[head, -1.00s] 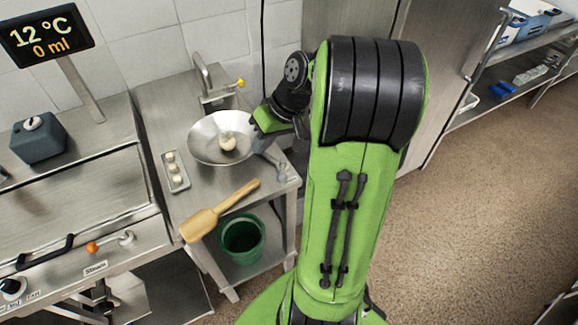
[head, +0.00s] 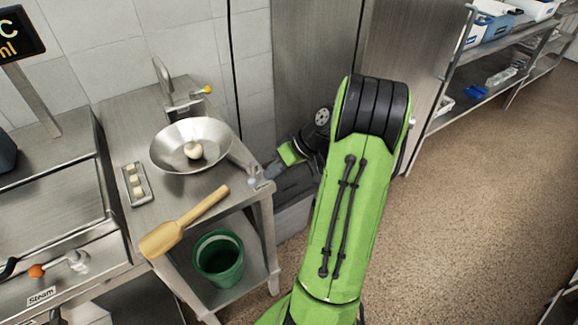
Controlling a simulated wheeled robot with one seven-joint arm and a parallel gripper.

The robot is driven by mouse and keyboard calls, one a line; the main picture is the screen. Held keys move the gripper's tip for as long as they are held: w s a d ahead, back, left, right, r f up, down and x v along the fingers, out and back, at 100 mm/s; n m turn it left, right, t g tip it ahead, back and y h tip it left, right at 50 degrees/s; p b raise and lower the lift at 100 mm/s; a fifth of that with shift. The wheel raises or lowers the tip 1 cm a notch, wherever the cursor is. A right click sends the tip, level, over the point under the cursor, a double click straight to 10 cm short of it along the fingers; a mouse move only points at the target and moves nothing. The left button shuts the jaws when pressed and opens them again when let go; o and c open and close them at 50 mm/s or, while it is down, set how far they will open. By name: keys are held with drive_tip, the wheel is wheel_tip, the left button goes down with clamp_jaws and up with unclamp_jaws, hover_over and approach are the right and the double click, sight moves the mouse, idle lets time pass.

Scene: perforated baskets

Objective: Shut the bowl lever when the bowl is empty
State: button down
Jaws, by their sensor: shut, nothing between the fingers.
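The wide metal bowl (head: 166,156) sits on the steel table, with a round pale lump (head: 194,151) in it. A lever with a yellow knob (head: 208,89) is on the metal tap (head: 165,78) behind the bowl. I cannot tell for sure whether this is the bowl lever. A small metal fitting (head: 256,180) is at the table's right front corner. My gripper (head: 270,170) is shut and empty beside that corner, right of the bowl and apart from it. Its fingertips are small and partly blend with the fitting, so contact is unclear.
A wooden paddle (head: 182,226) lies across the table's front edge. A small tray (head: 128,184) with pale lumps is left of the bowl. A green bucket (head: 218,262) stands on the lower shelf. A steam unit with an orange-knobbed lever (head: 36,271) is left. Open floor (head: 450,220) is right.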

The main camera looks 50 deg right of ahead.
drive_tip(key=shift+w+a+r, duration=0.1)
drive_tip(key=shift+a+r, duration=0.05)
drive_tip(key=shift+a, duration=0.3)
drive_tip(key=shift+w+a+r, duration=0.1)
drive_tip(key=shift+a, duration=0.3)
